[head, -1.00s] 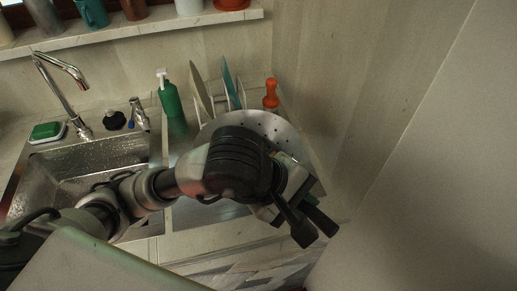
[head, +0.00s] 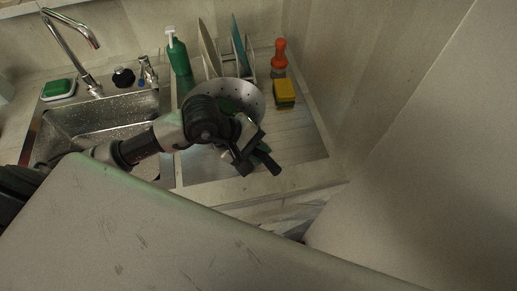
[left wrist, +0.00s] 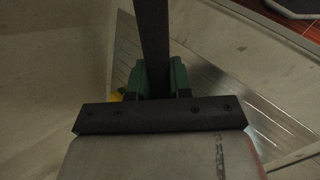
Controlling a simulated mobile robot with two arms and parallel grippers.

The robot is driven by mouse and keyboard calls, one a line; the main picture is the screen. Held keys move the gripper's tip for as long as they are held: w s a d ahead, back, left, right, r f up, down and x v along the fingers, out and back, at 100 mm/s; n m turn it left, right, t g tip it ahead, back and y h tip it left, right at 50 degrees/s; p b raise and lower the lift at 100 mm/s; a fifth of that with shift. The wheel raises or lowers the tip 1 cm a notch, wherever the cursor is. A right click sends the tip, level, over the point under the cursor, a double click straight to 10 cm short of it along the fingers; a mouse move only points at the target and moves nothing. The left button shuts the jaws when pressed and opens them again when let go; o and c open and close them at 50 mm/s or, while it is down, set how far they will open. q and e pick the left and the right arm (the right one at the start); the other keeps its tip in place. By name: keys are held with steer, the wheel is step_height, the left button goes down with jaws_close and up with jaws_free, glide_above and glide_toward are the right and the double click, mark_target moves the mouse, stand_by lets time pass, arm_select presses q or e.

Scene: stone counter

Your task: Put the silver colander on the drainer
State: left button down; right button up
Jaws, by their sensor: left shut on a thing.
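The silver colander (head: 252,97), a round bowl with small holes, shows behind my left wrist in the head view. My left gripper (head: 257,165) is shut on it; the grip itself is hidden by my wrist. In the left wrist view a dark upright bar (left wrist: 153,40) stands between the green finger pads; I cannot tell which part of the colander it is. The grooved metal drainer (head: 303,138) lies right of the sink, beneath the gripper and colander. I cannot tell whether the colander touches it. My right gripper is out of view.
A rack with upright plates (head: 209,47) and a green soap bottle (head: 179,57) stand behind. An orange-topped bottle (head: 279,58) and a yellow-green sponge (head: 284,93) are at the back right. The sink (head: 100,125) is left. The drainer's front right is clear; a wall borders the counter.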

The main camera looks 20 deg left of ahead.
arm_select(q)
steer(key=shift+f, duration=0.7)
steer(key=c, duration=1)
jaws_free()
steer(key=shift+c, duration=0.2)
steer(key=b+v, duration=0.2)
steer(key=v, duration=1)
steer(key=shift+b, duration=0.3)
steer(key=shift+s+f, duration=0.15)
steer(key=shift+f, duration=0.05)
